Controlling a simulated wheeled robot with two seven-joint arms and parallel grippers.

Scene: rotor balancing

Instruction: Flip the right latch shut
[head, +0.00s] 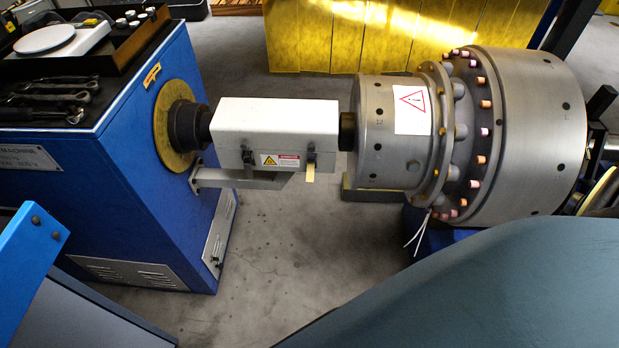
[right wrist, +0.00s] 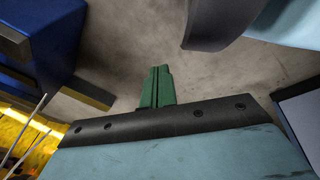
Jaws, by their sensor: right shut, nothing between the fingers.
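A white box-shaped cover (head: 275,122) sits around the shaft between the blue machine and the steel rotor. On its front lower edge are two dark latches, the left latch (head: 248,158) and the right latch (head: 311,156). A pale yellow tab (head: 310,173) hangs below the right latch. The latches are too small to tell whether they are shut. My right gripper (right wrist: 157,86), with green fingers, is shut and empty in the right wrist view, over bare floor and away from the latches. My left gripper is not in view.
The blue machine (head: 150,150) stands left, with a tray of tools on top. A bracket (head: 245,180) juts out under the cover. The large steel rotor (head: 530,130) with a warning label stands right. Grey floor (head: 290,240) in front of the cover is clear.

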